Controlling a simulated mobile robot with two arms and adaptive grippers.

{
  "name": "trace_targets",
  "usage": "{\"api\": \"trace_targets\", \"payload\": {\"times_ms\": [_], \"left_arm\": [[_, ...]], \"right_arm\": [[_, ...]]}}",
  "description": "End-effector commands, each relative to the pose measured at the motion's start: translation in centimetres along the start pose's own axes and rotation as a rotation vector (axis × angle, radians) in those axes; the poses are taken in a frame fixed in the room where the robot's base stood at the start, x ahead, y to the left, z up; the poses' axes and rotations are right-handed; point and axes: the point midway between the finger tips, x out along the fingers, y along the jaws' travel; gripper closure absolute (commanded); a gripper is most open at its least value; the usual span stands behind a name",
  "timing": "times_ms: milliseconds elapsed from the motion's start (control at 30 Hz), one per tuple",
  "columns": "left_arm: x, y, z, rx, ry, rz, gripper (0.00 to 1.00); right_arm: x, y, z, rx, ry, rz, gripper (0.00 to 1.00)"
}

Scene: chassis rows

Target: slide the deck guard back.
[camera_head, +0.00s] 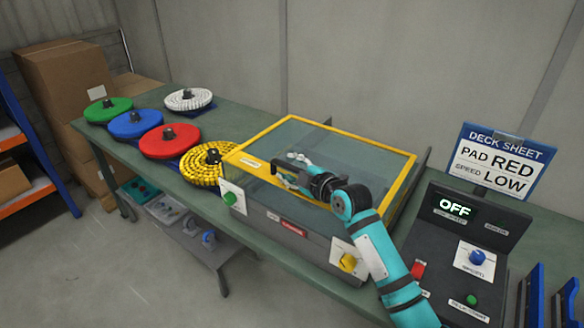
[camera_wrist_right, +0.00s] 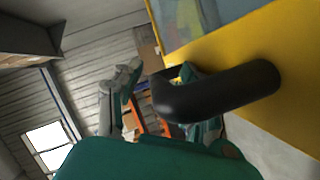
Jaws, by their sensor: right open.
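The deck guard (camera_head: 345,150) is a clear panel in a yellow frame, lying over the grey deck housing (camera_head: 285,232). It covers the deck. In the right wrist view its yellow frame (camera_wrist_right: 290,60) fills the right side, with a black bar handle (camera_wrist_right: 215,92) standing out from it. My right gripper (camera_head: 290,172) is over the guard at its handle, fingers pointing left. In the wrist view the open fingers (camera_wrist_right: 155,88) show close to the handle, one partly hidden behind it. I cannot tell whether they touch it. My left gripper is not in view.
Yellow (camera_head: 207,163), red (camera_head: 170,141), blue (camera_head: 136,123), green (camera_head: 108,110) and white (camera_head: 188,99) pads lie on the bench left of the deck. A control console (camera_head: 465,245) reading OFF stands at right, below a sign (camera_head: 502,160) reading PAD RED, SPEED LOW.

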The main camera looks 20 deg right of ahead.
Motion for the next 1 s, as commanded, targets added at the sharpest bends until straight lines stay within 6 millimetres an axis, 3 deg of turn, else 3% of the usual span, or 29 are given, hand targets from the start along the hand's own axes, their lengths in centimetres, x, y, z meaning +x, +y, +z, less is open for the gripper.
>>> {"api": "trace_targets", "payload": {"times_ms": [100, 400, 800, 1000], "left_arm": [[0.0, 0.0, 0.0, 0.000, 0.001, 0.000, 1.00], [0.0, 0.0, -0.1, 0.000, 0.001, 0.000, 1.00], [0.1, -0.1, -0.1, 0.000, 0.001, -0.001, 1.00], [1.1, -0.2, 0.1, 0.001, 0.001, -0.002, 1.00]], "right_arm": [[0.0, 0.0, 0.0, 0.000, 0.000, 0.000, 0.62], [0.0, 0.0, 0.0, 0.000, 0.000, 0.000, 1.00], [0.0, 0.0, 0.1, 0.000, -0.001, -0.001, 1.00], [0.4, 0.5, 1.1, -0.004, -0.003, 0.001, 1.00]]}}
